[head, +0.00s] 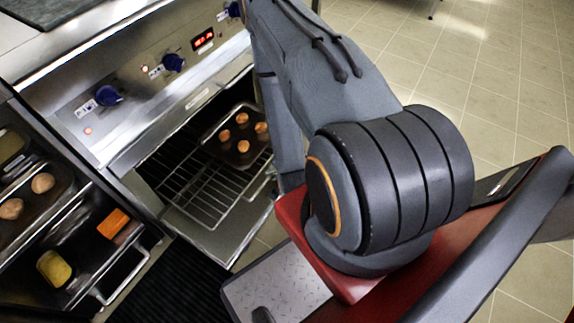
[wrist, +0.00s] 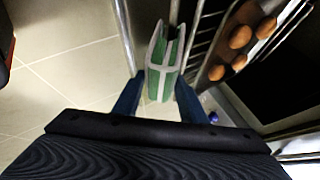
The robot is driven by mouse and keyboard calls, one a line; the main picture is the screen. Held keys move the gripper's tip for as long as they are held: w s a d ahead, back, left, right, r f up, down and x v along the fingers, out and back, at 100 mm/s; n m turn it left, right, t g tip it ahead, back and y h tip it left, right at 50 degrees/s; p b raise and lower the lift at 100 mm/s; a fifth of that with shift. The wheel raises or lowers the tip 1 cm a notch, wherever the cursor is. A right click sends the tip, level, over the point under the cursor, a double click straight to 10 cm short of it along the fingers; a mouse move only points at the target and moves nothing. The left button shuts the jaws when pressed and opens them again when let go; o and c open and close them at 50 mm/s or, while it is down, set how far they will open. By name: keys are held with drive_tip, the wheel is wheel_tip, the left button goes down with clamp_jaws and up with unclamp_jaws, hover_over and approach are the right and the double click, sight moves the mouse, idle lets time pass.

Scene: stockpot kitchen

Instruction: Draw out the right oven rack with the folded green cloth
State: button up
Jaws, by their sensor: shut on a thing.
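In the wrist view, my gripper (wrist: 158,94) is shut on the folded green cloth (wrist: 165,58), which has white stripes. The cloth is at the front edge of the wire oven rack (wrist: 202,28); whether it wraps right around the rack's bar cannot be told. In the head view, the rack (head: 200,190) shows in the open oven, with a dark tray (head: 213,133) of several round buns above its far part.
The oven front (head: 135,85) has blue knobs. At left is a rack of pans with buns, an orange block (head: 114,223) and a yellow block (head: 54,268). A black mat (head: 165,285) lies in front.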

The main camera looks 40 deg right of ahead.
drive_tip(key=shift+s, duration=0.5)
clamp_jaws()
drive_tip(key=shift+c, duration=0.5)
unclamp_jaws()
drive_tip(key=shift+f, duration=0.15)
drive_tip(key=shift+s+d+r+p, duration=0.2)
drive_tip(key=shift+s+r+p, duration=0.2)
drive_tip(key=shift+p, duration=0.5)
clamp_jaws()
idle(0.3)
drive_tip(key=shift+r+p, duration=0.25)
drive_tip(key=shift+p, duration=0.15)
idle(0.7)
drive_tip(key=shift+s+d+r+p, duration=0.25)
drive_tip(key=shift+s+r+p, duration=0.2)
drive_tip(key=shift+r+p, duration=0.2)
drive_tip(key=shift+s+d+r+p, duration=0.25)
drive_tip(key=shift+s+r+p, duration=0.15)
drive_tip(key=shift+r+p, duration=0.3)
drive_tip(key=shift+s+d+r+p, duration=0.25)
drive_tip(key=shift+s+r+p, duration=0.25)
drive_tip(key=shift+p, duration=0.3)
drive_tip(key=shift+w, duration=0.15)
